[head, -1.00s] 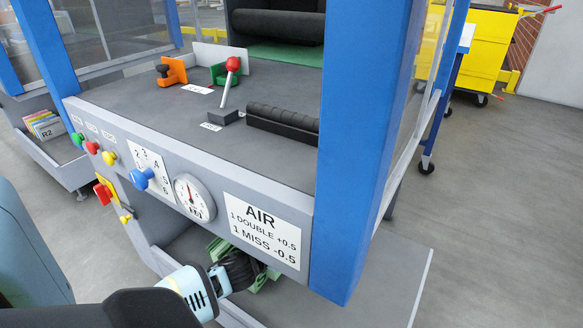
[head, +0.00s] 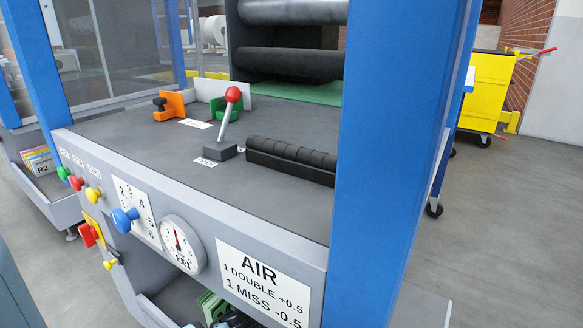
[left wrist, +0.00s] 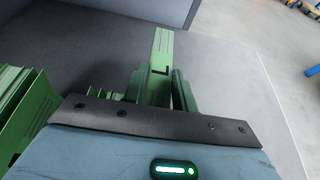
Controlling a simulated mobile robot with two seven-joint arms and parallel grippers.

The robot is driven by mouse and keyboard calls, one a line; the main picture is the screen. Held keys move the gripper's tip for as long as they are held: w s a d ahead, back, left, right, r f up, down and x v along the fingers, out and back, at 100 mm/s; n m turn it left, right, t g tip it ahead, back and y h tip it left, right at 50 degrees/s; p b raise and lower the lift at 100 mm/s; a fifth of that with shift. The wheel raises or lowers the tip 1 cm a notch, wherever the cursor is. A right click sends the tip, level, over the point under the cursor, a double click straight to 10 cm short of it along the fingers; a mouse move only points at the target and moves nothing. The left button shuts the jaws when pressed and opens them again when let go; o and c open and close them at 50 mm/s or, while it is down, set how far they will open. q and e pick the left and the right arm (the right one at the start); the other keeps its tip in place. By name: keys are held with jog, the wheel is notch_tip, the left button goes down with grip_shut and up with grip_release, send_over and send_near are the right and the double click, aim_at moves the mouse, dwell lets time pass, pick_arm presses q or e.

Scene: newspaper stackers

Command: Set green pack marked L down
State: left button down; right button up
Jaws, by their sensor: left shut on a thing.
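In the left wrist view, my left gripper (left wrist: 160,88) is shut on a green pack (left wrist: 161,48). The pack's narrow end sticks out beyond the fingers over a grey surface. In the head view, only a dark bit of my left gripper (head: 236,319) shows at the bottom edge, below the machine's front panel. Green packs (head: 211,305) show just left of it there. My right gripper is not in view.
More green packs (left wrist: 22,108) stand at the left of the wrist view, close beside my gripper. The grey shelf (left wrist: 235,75) to the right is bare. A grey wall (left wrist: 150,10) stands behind. The front panel with the AIR label (head: 262,283) and a blue post (head: 388,150) overhang the area.

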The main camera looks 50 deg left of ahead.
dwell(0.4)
pick_arm(q)
jog(key=shift+w+f, duration=0.1)
jog(key=shift+f, duration=0.5)
jog(key=c, duration=1.1)
grip_release()
jog(key=shift+f, duration=0.1)
jog(key=shift+c, duration=0.2)
jog(key=shift+f, duration=0.1)
